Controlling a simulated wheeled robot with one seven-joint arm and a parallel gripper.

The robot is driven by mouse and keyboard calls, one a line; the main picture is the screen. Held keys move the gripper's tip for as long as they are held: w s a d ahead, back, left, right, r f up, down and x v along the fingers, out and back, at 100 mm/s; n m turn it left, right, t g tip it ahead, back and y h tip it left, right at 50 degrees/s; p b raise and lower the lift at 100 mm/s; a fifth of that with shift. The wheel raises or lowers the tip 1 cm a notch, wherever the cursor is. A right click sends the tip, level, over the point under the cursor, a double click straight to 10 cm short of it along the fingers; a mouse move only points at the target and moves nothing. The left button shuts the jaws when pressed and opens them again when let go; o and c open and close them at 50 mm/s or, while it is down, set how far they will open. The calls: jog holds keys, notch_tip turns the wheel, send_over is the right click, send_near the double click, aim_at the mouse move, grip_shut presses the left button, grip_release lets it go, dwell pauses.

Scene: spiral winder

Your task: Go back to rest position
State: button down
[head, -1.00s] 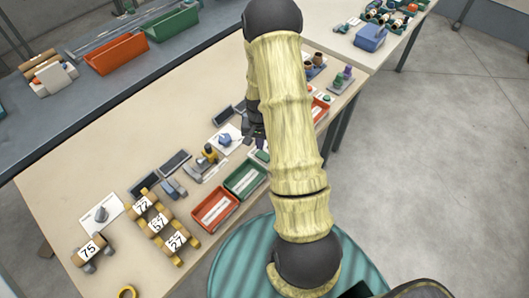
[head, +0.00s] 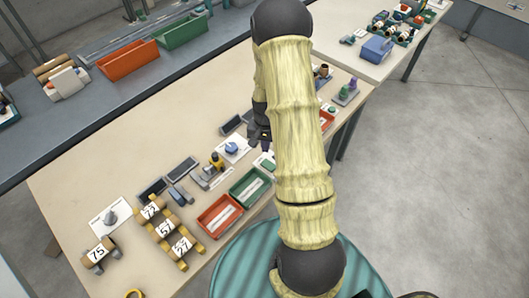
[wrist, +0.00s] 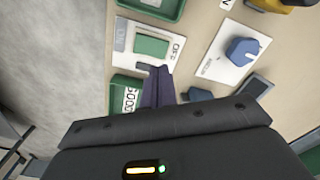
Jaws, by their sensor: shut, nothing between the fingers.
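My gripper (head: 265,146) is above the workbench (head: 90,180), beside my raised, wood-textured arm in the head view. In the wrist view its dark fingers (wrist: 158,88) are together with nothing between them. Below them lie a white card with a green block (wrist: 150,46) and a white card with a blue knob (wrist: 242,50). The fingers are apart from the blue knob. My arm hides part of the bench behind it in the head view.
A red tray (head: 219,216) and a green tray (head: 250,187) stand at the bench's front edge. Numbered rollers (head: 166,229) lie to their left. A blue box (head: 377,49) stands on the far table. Open floor (head: 440,170) lies to the right.

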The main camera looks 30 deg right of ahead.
jog(key=s+a+r+n+t, duration=0.1)
jog(key=s+a+r+n, duration=0.3)
jog(key=r, duration=0.5)
jog(key=s+a+r+n+t, duration=0.1)
jog(key=s+a+r+n, duration=0.3)
jog(key=s+a+r, duration=0.4)
notch_tip(320, 180, up, 3)
jog(key=shift+s+a+f+t, duration=0.2)
jog(key=shift+s+a+t, duration=0.1)
jog(key=shift+a, duration=0.4)
